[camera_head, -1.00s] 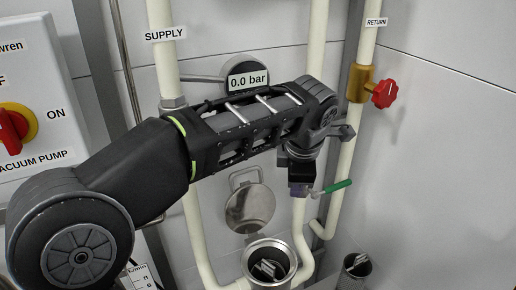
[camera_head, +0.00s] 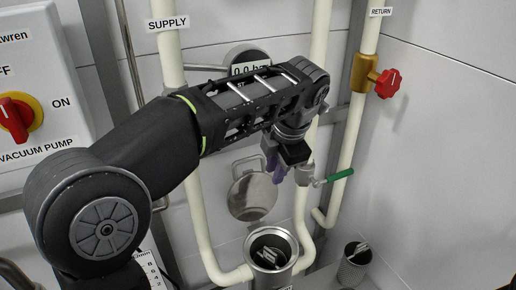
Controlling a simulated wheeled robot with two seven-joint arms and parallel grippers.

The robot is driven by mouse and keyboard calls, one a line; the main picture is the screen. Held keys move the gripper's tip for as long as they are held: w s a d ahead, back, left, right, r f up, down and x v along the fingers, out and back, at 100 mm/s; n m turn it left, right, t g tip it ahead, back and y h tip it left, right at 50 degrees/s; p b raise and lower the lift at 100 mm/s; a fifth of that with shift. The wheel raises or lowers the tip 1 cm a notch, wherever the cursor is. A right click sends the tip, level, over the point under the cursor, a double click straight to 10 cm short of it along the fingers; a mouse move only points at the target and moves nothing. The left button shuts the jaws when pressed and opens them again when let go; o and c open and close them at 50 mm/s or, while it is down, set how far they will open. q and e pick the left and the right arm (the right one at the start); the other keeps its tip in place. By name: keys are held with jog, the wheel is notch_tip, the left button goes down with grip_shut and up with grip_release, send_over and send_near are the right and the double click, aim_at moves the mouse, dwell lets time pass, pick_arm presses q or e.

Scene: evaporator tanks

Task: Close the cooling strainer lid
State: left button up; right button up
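The cooling strainer lid (camera_head: 251,197) is a round metal disc with a loop handle. It hangs open and upright behind the strainer housing (camera_head: 256,262). The housing is an open metal cylinder with a metal insert visible in its mouth. My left gripper (camera_head: 272,168), with purplish fingers, points down just above and right of the lid, overlapping its upper right edge in the view. I cannot tell whether it touches the lid or how far apart its fingers are. My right gripper is not in view.
A green-handled valve (camera_head: 340,175) sits right of my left gripper, on a white pipe. A red knob (camera_head: 388,83) is on the return pipe. A metal cup (camera_head: 354,268) stands at lower right. The vacuum pump switch (camera_head: 16,118) is at left. A gauge (camera_head: 247,59) is partly hidden behind my arm.

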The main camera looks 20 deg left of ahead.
aim_at(257, 156)
pick_arm(q)
jog(key=w+a+p, duration=0.2)
jog(key=w+a, duration=0.1)
jog(key=w+a+p, duration=0.1)
jog(key=w+a, duration=0.2)
jog(key=a, duration=0.1)
jog(key=shift+w+p, duration=0.1)
jog(key=shift+p, duration=0.3)
jog(key=shift+f, duration=0.55)
jog(key=shift+d, duration=0.1)
grip_shut()
jog(key=shift+w+r, duration=0.1)
dwell(0.3)
